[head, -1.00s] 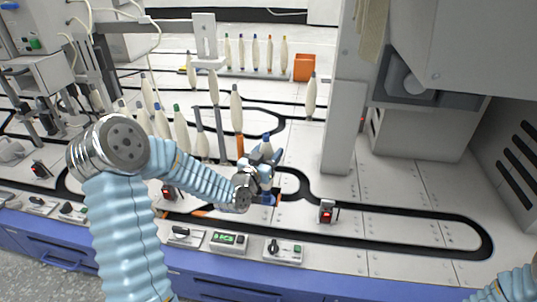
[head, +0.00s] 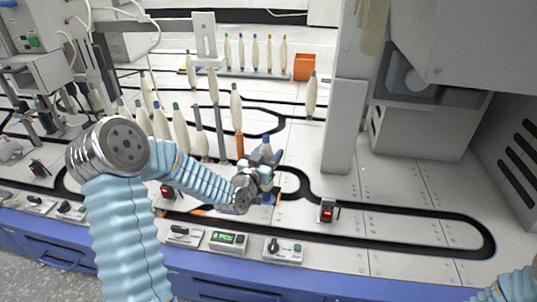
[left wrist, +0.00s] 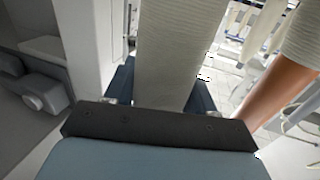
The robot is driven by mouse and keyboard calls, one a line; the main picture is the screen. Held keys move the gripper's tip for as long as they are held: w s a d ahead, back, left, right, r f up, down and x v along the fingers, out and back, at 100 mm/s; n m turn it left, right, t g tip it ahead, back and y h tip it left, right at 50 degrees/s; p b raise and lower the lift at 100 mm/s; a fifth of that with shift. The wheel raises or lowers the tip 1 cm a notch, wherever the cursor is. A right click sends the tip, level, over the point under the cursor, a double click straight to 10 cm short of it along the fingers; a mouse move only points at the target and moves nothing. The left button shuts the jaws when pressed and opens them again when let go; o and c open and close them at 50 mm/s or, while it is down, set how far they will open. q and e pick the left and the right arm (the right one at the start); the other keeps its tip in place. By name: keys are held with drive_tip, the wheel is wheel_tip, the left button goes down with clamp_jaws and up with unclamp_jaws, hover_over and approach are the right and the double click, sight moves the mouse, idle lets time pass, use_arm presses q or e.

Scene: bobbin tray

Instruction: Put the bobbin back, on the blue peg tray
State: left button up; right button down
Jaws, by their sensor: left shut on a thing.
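My left gripper (head: 265,158) is shut on a cream bobbin with a blue tip (head: 266,140), which stands about upright just above the track. The bobbin fills the space between the fingers in the left wrist view (left wrist: 172,50); its lower end is hidden in the head view by my gripper. A small blue piece (head: 268,198), which looks like a blue peg tray, shows just below the gripper. I cannot tell whether the bobbin touches it. My right gripper is out of view.
An orange tube (head: 240,145) under another bobbin stands close left of my gripper. Several bobbins crowd further left. A row of bobbins and an orange bin (head: 304,67) are behind. A grey post (head: 344,128) rises to the right; the front-right table is mostly clear.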

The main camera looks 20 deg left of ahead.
use_arm(q)
drive_tip(key=o, duration=0.8)
drive_tip(key=shift+s, duration=0.1)
drive_tip(key=shift+s+f+b, duration=0.1)
drive_tip(key=shift+s+b, duration=0.2)
drive_tip(key=shift+s, duration=0.75)
drive_tip(key=s+b, duration=0.1)
drive_tip(key=s, duration=0.7)
drive_tip(key=shift+s+a+b, duration=0.15)
drive_tip(key=shift+s+b, duration=0.15)
drive_tip(key=shift+s, duration=0.1)
